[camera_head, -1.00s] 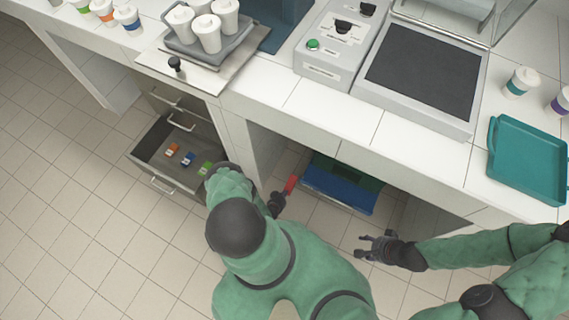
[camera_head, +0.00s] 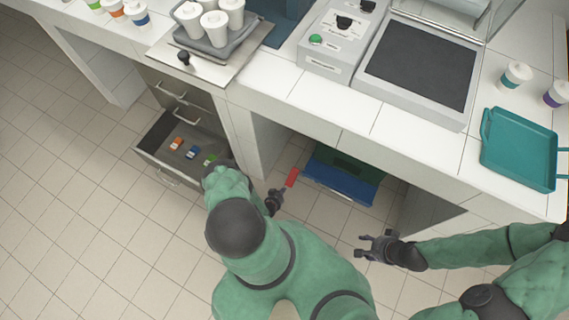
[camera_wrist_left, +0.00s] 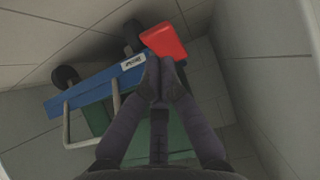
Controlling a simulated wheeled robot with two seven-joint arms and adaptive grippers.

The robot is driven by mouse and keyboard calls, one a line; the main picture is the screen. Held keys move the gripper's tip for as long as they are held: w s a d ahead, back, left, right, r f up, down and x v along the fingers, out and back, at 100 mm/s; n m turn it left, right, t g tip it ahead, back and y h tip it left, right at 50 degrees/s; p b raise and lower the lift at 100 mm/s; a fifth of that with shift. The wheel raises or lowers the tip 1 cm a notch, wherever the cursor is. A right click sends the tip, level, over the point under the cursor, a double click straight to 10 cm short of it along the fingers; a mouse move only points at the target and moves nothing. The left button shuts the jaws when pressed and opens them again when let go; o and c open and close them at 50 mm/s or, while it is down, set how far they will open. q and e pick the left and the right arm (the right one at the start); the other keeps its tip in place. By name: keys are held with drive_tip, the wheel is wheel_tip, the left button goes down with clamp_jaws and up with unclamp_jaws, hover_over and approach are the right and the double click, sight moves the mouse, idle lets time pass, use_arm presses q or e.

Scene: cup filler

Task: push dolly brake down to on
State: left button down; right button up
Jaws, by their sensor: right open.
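The red brake pedal (camera_head: 292,177) sticks out at the left end of the blue dolly (camera_head: 340,184) under the counter. In the left wrist view the red pedal (camera_wrist_left: 163,41) is just beyond the fingertips, next to a small white label on the blue dolly frame (camera_wrist_left: 90,88). My left gripper (camera_head: 278,194) is low, beside the pedal on its near left side; its fingertips (camera_wrist_left: 162,80) are together with nothing between them. Whether they touch the pedal is unclear. My right gripper (camera_head: 363,247) is open and empty over the floor.
A green crate (camera_head: 348,166) sits on the dolly, partly under the counter (camera_head: 290,100). An open drawer (camera_head: 150,152) with small coloured items is to the left. A teal tray (camera_head: 519,150) lies on the counter at right. Floor in front is clear.

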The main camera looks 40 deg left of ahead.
use_arm(q)
drive_tip(key=s+d, duration=0.1)
drive_tip(key=s, duration=0.5)
drive_tip(key=shift+s+d+f, duration=0.3)
drive_tip(key=shift+f, duration=0.05)
drive_tip(key=shift+s, duration=0.1)
